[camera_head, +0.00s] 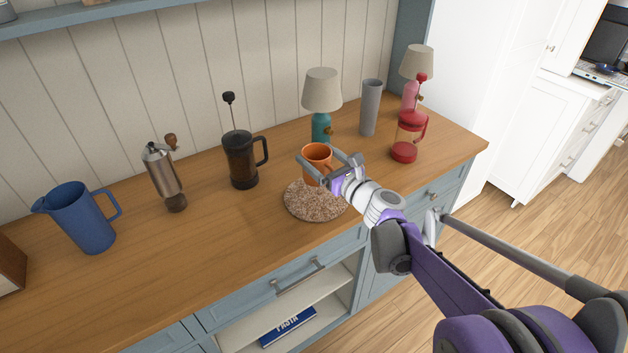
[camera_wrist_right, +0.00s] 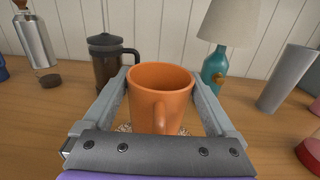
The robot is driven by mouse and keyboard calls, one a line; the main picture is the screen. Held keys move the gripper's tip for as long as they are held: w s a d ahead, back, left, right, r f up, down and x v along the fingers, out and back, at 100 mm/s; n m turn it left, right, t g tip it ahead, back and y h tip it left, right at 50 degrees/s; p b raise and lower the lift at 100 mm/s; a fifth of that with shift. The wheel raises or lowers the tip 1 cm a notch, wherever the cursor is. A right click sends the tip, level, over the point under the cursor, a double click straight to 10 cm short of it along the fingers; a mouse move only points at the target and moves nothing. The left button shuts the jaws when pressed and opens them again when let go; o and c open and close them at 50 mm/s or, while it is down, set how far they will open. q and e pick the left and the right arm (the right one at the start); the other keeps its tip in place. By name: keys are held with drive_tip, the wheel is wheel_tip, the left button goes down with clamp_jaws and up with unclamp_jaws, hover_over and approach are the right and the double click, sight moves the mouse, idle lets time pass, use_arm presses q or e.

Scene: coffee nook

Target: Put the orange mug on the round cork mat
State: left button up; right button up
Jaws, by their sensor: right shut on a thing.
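The orange mug (camera_head: 317,157) is upright between the fingers of my right gripper (camera_head: 327,168), which is shut on it. In the right wrist view the mug (camera_wrist_right: 160,95) sits between both fingers (camera_wrist_right: 162,100), its handle facing the camera. The round cork mat (camera_head: 312,205) lies on the counter under and in front of the mug. Specks of the mat (camera_wrist_right: 124,127) show beside the mug in the wrist view. The mug's base is hidden by the gripper, so I cannot tell whether it touches the mat. My left gripper is not in view.
Behind the mug stands a teal lamp (camera_head: 321,100). A dark French press (camera_head: 241,158) stands to the left, with a grinder (camera_head: 164,178) and blue jug (camera_head: 82,218) beyond. To the right are a grey vase (camera_head: 370,108) and red French press (camera_head: 408,136). The front counter is clear.

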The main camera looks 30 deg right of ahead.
wheel_tip(320, 180, down, 2)
drive_tip(key=shift+s+f, duration=0.1)
drive_tip(key=shift+f, duration=0.05)
drive_tip(key=shift+f+b, duration=0.5)
drive_tip(key=shift+f, duration=1.45)
drive_tip(key=shift+f, duration=0.1)
drive_tip(key=o, duration=1.3)
drive_tip(key=shift+r, duration=0.2)
drive_tip(key=s, duration=0.4)
drive_tip(key=s+d, duration=0.1)
drive_tip(key=s, duration=0.6)
drive_tip(key=shift+s+d+f, duration=0.1)
drive_tip(key=shift+s+d, duration=0.15)
drive_tip(key=shift+s, duration=0.15)
